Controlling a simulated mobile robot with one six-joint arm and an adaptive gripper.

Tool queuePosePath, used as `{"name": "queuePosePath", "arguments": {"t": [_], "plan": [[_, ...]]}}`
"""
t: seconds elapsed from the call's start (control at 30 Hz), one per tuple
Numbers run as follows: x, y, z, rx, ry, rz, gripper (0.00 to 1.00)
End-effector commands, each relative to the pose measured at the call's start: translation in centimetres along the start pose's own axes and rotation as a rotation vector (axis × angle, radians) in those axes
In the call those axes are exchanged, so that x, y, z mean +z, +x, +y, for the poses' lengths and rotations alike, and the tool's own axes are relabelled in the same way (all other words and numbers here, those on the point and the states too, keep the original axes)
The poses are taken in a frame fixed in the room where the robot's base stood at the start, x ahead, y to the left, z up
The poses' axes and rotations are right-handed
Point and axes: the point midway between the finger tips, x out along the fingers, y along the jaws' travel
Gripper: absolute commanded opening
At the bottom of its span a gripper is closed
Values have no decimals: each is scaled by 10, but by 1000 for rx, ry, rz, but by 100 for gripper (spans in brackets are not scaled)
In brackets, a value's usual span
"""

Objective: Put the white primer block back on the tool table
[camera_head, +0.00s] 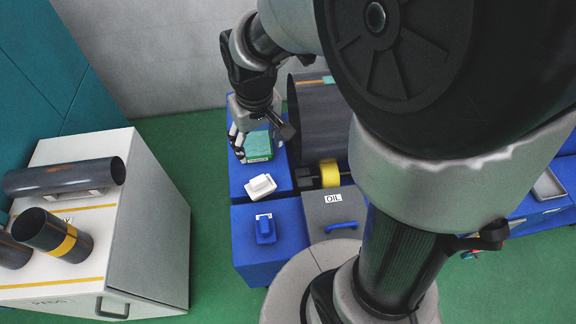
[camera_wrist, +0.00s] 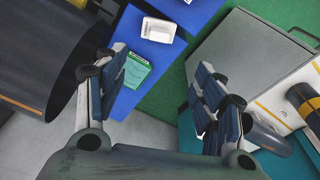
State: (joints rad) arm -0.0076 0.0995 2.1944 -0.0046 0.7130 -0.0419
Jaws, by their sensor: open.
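The white primer block (camera_head: 261,186) rests on a blue table (camera_head: 242,178), near that top's front edge. It also shows near the top of the wrist view (camera_wrist: 158,29), on the blue surface. My gripper (camera_head: 260,134) is above the far part of the blue table, behind the white block and over a green box (camera_head: 258,146). In the wrist view my gripper (camera_wrist: 163,85) has its fingers spread wide with nothing between them. The white block lies beyond the fingertips, apart from them. The green box (camera_wrist: 136,70) is beside the left finger.
A blue-handled block (camera_head: 265,229) sits on a blue unit in front. A large dark cylinder (camera_head: 314,118) and a yellow roller (camera_head: 329,173) are to the right, with a grey box marked OIL (camera_head: 330,207). A white cabinet (camera_head: 150,220) bearing dark cylinders stands left, across green floor.

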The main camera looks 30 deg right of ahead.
Motion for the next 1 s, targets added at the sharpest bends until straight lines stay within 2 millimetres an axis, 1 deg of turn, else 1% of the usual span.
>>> {"name": "queuePosePath", "arguments": {"t": [0.03,0.1,0.17,0.2,0.33,0.4,0.5,0.6,0.73,1.0], "plan": [[12,-25,0,2,6,38,63],[30,-51,0,3,14,75,63],[47,-70,-1,4,21,107,63],[59,-82,-1,5,26,129,63],[98,-108,-2,6,38,192,63],[116,-117,-3,7,44,221,63],[134,-123,-4,7,50,250,63],[145,-125,-4,7,54,267,63],[150,-126,-5,7,56,273,63],[150,-124,-5,7,55,273,63]]}}
